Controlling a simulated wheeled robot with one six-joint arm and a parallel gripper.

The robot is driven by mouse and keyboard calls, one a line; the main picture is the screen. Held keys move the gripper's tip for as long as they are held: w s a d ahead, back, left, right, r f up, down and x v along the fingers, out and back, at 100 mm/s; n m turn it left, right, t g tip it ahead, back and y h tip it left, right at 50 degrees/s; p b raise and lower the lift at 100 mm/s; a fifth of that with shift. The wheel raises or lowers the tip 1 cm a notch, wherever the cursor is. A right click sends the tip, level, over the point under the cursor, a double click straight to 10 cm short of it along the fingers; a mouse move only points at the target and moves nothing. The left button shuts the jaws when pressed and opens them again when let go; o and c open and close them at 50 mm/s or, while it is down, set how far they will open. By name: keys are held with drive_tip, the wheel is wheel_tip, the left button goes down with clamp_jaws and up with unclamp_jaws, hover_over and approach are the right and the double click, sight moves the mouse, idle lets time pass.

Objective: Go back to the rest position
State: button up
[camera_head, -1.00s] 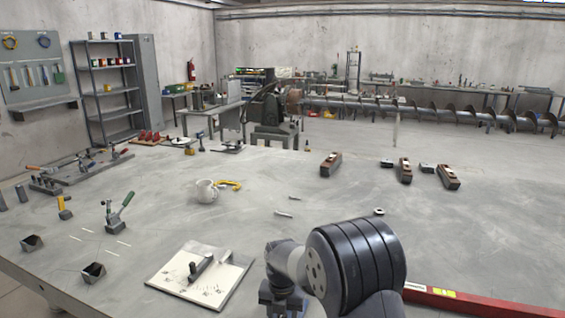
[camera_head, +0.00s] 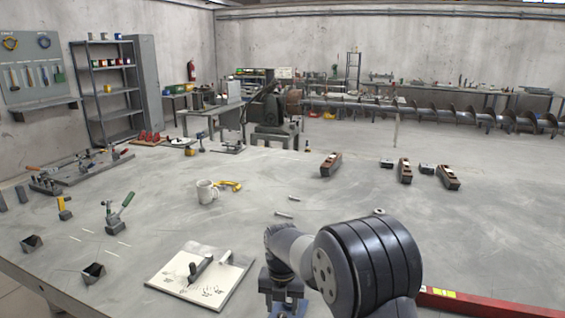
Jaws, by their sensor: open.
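My gripper (camera_head: 285,300) is low in the middle of the picture, partly hidden by my own dark arm joint and cut by the bottom edge. It hangs over the near part of the grey table (camera_head: 330,210), to the right of a white board. I see nothing held in it, though its fingertips are hard to make out.
The white board (camera_head: 165,274) with a dark tool lies left of my gripper. A toggle clamp (camera_head: 116,216), a mug (camera_head: 207,192) and a yellow tool (camera_head: 230,185) stand farther left. A red bar (camera_head: 490,307) lies at the right. The table's middle is largely clear.

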sight(282, 315)
wheel_tip(282, 315, down, 4)
drive_tip(key=shift+r, duration=0.1)
drive_tip(key=shift+f, duration=0.4)
drive_tip(key=m, duration=0.6)
drive_tip(key=shift+r, duration=0.1)
drive_tip(key=m, duration=0.6)
drive_tip(key=shift+m, duration=0.3)
drive_tip(key=m, duration=0.6)
drive_tip(key=shift+p, duration=0.3)
drive_tip(key=m, duration=0.5)
drive_tip(key=shift+m, duration=0.4)
